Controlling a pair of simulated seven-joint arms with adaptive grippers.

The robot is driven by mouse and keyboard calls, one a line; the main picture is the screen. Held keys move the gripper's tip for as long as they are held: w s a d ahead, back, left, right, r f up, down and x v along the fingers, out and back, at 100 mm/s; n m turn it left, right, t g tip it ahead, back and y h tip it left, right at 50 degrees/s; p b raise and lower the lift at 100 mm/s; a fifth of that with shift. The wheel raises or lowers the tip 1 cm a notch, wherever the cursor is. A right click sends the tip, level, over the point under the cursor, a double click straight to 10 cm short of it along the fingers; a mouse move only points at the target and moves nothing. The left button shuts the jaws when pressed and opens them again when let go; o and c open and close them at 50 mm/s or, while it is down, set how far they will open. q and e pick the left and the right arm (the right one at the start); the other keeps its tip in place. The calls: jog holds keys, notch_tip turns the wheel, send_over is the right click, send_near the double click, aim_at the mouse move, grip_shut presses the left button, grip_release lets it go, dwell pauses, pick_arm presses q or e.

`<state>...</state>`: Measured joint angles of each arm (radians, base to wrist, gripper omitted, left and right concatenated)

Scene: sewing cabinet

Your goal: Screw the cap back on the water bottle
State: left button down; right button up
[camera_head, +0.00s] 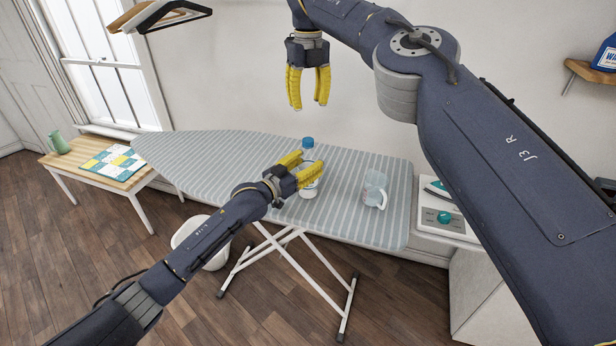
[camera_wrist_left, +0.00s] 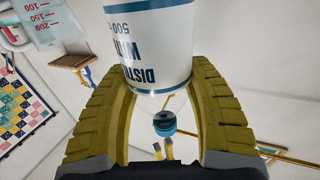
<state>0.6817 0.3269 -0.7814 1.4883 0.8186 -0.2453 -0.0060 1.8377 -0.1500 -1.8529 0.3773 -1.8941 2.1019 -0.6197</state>
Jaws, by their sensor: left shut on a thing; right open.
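The clear water bottle (camera_head: 310,187) stands upright on the ironing board, with a white and blue label that also shows in the left wrist view (camera_wrist_left: 158,50). The blue cap (camera_head: 307,142) sits at the top of the bottle, and in the left wrist view (camera_wrist_left: 165,123) it is at the neck end. I cannot tell how tightly it is seated. My left gripper (camera_head: 304,172) is shut around the bottle's body from the left. My right gripper (camera_head: 308,100) is open and empty, fingers pointing down above the cap and apart from it.
A clear measuring cup (camera_head: 374,191) stands right of the bottle on the striped ironing board (camera_head: 220,160). An iron (camera_head: 440,190) is at the right. A side table (camera_head: 60,165) with a patchwork cloth (camera_head: 113,163) stands at the left. Hangers (camera_head: 165,14) hang above left.

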pick_arm(q)
jog(key=shift+c, duration=2.1)
grip_release()
jog(key=shift+s+a, duration=0.1)
jog(key=v, duration=1.1)
jog(key=shift+s+a, duration=0.25)
jog(key=shift+s, duration=0.05)
